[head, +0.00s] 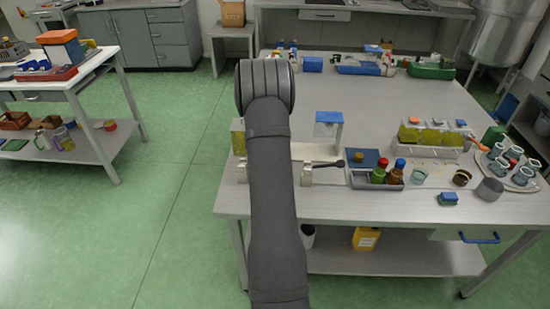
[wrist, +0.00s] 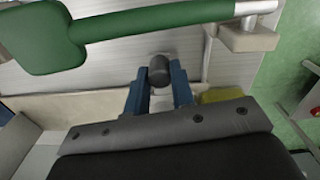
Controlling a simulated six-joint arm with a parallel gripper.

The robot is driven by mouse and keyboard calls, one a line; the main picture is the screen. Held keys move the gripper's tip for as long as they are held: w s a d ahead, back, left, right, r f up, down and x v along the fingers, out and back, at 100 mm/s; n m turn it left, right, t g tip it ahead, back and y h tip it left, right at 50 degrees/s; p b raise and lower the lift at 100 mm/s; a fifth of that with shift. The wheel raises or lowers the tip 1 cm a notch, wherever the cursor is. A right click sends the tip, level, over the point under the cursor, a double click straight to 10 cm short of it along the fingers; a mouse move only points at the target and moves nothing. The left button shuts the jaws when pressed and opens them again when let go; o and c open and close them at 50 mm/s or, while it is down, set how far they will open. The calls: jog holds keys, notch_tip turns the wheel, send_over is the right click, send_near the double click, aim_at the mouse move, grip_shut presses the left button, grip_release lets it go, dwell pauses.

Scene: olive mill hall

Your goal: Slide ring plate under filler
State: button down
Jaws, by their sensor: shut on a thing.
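In the wrist view my gripper (wrist: 159,90) has its two blue fingers shut on a dark knob (wrist: 159,70), which stands between them over a pale grey surface. Whether the knob belongs to the ring plate cannot be told. No ring is clearly visible. In the head view my arm covers the gripper and the knob. A blue and white block (head: 328,124) stands just right of my arm; I cannot tell whether it is part of the filler. A green paddle-shaped part (wrist: 45,42) with a metal rod crosses above the fingers and meets a pale block (wrist: 248,38).
A dark-ended lever (head: 330,163) lies right of my arm. Beyond it stand a grey tray with bottles (head: 378,183), a rack of yellow-filled containers (head: 428,140) and a tray of cups (head: 515,178). The table's (head: 400,100) middle back is clear.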

jog(key=shift+a, duration=0.3)
jog(key=c, duration=1.2)
grip_release()
jog(key=shift+a, duration=0.1)
jog(key=shift+c, duration=0.2)
jog(key=shift+r, duration=0.5)
notch_tip(320, 180, up, 16)
jog(key=shift+r, duration=0.2)
